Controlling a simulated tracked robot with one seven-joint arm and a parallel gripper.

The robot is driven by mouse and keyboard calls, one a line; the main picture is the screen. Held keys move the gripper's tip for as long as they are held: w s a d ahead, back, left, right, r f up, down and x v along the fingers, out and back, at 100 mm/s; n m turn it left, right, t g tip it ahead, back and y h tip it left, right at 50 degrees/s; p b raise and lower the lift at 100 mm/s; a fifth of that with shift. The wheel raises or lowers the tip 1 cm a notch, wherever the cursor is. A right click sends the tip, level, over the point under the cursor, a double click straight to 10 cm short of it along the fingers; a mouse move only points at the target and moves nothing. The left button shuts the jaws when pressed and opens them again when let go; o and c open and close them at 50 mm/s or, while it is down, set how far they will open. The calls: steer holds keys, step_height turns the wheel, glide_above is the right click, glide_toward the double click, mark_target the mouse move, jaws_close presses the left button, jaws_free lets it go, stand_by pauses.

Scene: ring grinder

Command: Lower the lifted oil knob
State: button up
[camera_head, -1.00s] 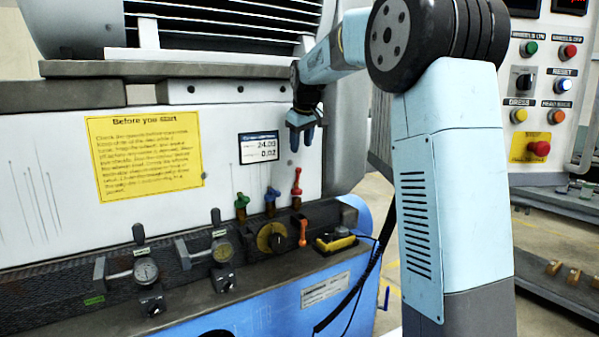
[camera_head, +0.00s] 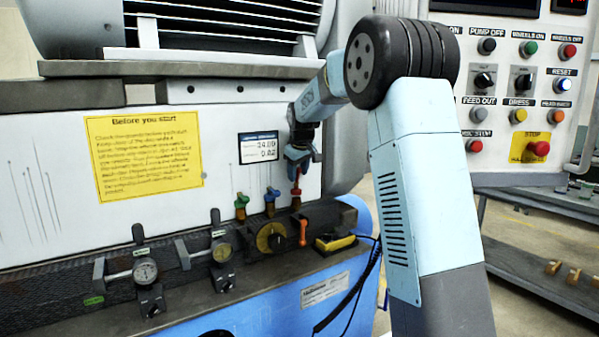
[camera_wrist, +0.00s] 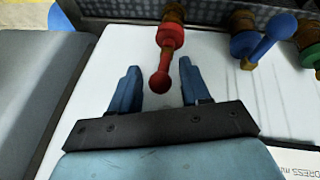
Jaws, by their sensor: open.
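A red oil knob (camera_head: 296,192) stands up from the front of the machine, at the right end of a row with a blue knob (camera_head: 271,196) and a green knob (camera_head: 241,202). My gripper (camera_head: 298,163) is directly above the red knob, its blue fingers pointing down. In the wrist view, the red knob (camera_wrist: 170,38) reaches its ball end between the open fingers of my gripper (camera_wrist: 158,75), with a gap on each side. The blue knob (camera_wrist: 262,42) and the green knob (camera_wrist: 309,56) lie to the right there, outside the fingers.
Below the knobs are a round yellow dial (camera_head: 270,238), an orange lever (camera_head: 303,232) and a yellow-black box (camera_head: 334,242) with a cable. Two gauges (camera_head: 145,271) are at the left. A white panel with a yellow notice (camera_head: 148,156) is behind. A button panel (camera_head: 515,95) stands right.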

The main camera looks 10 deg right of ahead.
steer(key=shift+c, duration=0.3)
jaws_close()
